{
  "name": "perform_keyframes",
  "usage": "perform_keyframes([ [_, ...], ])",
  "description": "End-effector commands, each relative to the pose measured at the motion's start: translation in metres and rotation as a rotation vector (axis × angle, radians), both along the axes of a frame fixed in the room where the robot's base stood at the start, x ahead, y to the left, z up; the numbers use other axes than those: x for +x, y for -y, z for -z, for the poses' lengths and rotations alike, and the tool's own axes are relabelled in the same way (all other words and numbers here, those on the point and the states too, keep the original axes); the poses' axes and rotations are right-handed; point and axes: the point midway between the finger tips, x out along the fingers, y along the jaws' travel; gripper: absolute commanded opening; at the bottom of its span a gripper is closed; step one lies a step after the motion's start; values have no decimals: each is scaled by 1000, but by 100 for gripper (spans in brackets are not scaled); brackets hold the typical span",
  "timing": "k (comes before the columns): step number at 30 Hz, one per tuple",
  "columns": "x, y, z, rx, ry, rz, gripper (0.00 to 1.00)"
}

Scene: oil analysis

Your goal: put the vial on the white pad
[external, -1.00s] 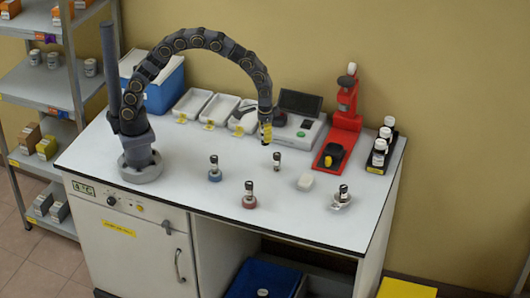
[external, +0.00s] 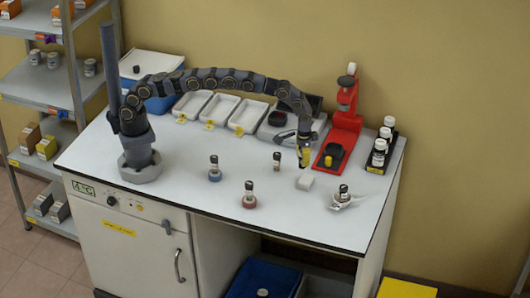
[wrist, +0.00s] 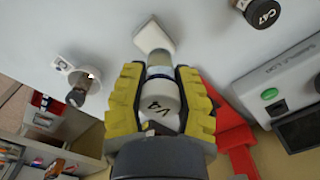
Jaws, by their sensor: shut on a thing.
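My gripper (external: 304,155) is shut on a vial and holds it over the right part of the bench. In the wrist view, the vial (wrist: 160,100) lies between the yellow fingers of my gripper (wrist: 160,98); it has a pale capped end with dark writing and a clear far end. The small white pad (external: 304,183) lies on the bench just below my gripper. It also shows in the wrist view (wrist: 155,38), just beyond the vial's far end. Whether the vial touches the pad is hard to tell; it looks a little above it.
A black-capped vial (external: 276,161) stands left of the pad, and another stands in a metal holder (external: 343,200) to its right.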

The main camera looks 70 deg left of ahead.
Motion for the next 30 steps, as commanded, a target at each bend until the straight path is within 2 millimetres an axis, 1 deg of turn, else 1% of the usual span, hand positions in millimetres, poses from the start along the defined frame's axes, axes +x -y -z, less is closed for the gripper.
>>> perform_keyframes([
  [3,7,4,6,-3,6,0,0],
  [13,12,7,15,-3,5,0,0],
  [16,11,7,34,0,1,0,0],
  [18,11,7,43,0,1,-1,0],
  [19,11,7,45,-1,2,-1,0],
  [26,12,7,45,-2,4,-1,0],
  [30,12,7,48,-1,3,-1,0],
])
